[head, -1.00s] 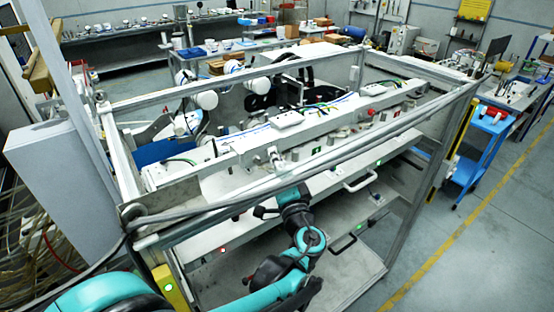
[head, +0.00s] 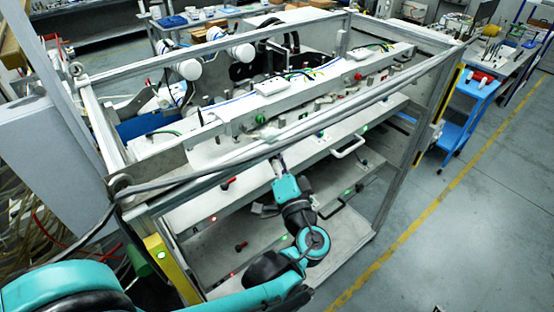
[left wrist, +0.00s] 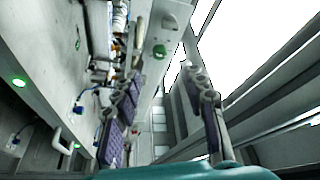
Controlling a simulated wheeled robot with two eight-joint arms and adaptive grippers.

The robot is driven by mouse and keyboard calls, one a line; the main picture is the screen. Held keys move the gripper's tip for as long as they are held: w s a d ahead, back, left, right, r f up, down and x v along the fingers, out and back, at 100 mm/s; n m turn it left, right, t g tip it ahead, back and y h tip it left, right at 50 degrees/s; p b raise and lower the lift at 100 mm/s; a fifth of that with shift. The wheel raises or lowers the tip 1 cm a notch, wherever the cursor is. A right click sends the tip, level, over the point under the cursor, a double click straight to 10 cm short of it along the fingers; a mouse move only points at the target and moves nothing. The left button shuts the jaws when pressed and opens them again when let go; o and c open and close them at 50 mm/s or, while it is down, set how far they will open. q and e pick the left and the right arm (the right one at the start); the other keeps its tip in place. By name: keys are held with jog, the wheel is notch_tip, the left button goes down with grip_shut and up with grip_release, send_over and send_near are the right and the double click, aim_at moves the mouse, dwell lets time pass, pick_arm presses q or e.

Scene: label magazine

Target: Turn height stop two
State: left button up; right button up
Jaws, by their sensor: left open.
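The label magazine (head: 215,128) is a long metal frame with a row of small knobs and posts along its rail. A dark post with a green part (head: 260,118) stands on this rail, as do several other small stops; I cannot tell which one is height stop two. My left gripper (head: 277,163) is small in the head view, at the front edge of the machine's panel, below the rail. In the left wrist view my left gripper (left wrist: 165,115) has its two padded fingers spread apart with nothing between them. A green round knob (left wrist: 160,51) shows beyond the fingers.
A long frame bar (head: 330,127) crosses the machine's front above the gripper. A white handle (head: 348,149) sticks out to the right, and a red-tipped lever (head: 228,183) to the left. A blue cart (head: 466,115) stands at the right beside open floor.

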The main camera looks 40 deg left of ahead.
pick_arm(q)
jog(key=shift+v, duration=1.95)
notch_tip(320, 180, down, 21)
jog(key=s+g+h+b, duration=0.1)
jog(key=g+h+b, duration=0.3)
jog(key=h+b, duration=0.4)
jog(key=s+d+f+n+h+b, duration=0.2)
jog(key=s+d+f+h+b, duration=0.1)
jog(key=d+f+h+b, duration=0.5)
jog(key=d+f, duration=0.3)
jog(key=d, duration=0.1)
jog(key=shift+d+g+b, duration=0.15)
jog(key=shift+g+b, duration=0.15)
jog(key=shift+g, duration=0.1)
